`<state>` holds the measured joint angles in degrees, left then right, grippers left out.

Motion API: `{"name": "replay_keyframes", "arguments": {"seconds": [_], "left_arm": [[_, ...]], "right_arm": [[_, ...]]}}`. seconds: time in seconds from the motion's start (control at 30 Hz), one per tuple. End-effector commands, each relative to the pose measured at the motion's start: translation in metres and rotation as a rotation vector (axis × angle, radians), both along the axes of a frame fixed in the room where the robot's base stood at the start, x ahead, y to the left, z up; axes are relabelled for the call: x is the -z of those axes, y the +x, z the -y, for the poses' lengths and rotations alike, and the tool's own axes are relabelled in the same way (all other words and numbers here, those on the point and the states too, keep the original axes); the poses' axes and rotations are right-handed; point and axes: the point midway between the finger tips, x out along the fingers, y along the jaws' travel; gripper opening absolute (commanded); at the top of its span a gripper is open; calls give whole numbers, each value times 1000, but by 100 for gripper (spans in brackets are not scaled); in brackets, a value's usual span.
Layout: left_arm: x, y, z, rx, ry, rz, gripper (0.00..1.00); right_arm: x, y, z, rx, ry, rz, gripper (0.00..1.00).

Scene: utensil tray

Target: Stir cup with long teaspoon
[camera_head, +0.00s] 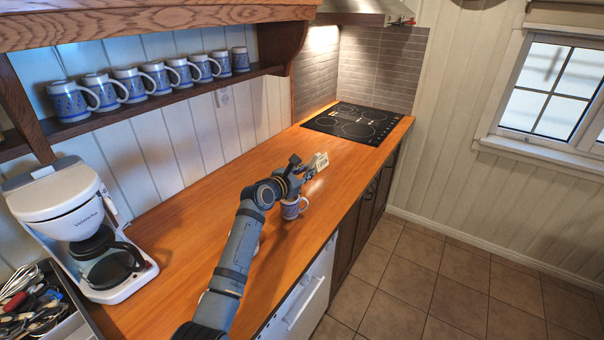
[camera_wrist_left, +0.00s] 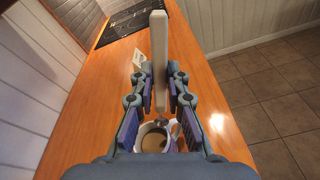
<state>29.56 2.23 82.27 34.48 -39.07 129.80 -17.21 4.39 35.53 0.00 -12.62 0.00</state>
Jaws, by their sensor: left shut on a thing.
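A blue-and-white cup (camera_head: 291,209) stands upright on the wooden counter, just below my left gripper (camera_head: 304,172) in the head view. In the left wrist view the cup (camera_wrist_left: 153,138) shows between the lower parts of the fingers, with brown liquid in it. My left gripper (camera_wrist_left: 160,82) is shut on the long pale handle of the teaspoon (camera_wrist_left: 159,50). The handle's thin lower end points toward the far side of the cup; I cannot tell whether the tip is inside it. The teaspoon is hard to make out in the head view. My right gripper is not in view.
A small white card (camera_head: 320,162) stands on the counter near the gripper. A coffee maker (camera_head: 80,225) and utensil tray (camera_head: 75,322) are at left. Several cups line the shelf (camera_head: 180,95). A black cooktop (camera_head: 352,123) lies at the far end.

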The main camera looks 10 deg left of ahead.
Motion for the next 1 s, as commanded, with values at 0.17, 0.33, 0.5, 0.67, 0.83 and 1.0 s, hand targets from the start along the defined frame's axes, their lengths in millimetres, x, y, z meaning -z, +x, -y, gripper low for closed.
{"name": "replay_keyframes", "arguments": {"seconds": [0.17,0.33,0.5,0.67,0.83,1.0], "left_arm": [[18,-1,-8,-1,2,-3,0],[33,-2,-14,-1,2,-3,0],[48,-3,-20,-1,2,-2,0],[62,-4,-26,-1,2,-2,0],[76,-5,-32,-1,1,-2,0],[82,-6,-36,0,3,-1,0]], "right_arm": [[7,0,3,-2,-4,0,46],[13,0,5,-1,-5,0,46],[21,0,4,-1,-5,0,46],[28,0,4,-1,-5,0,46],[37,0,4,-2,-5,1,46],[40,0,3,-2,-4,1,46]]}}
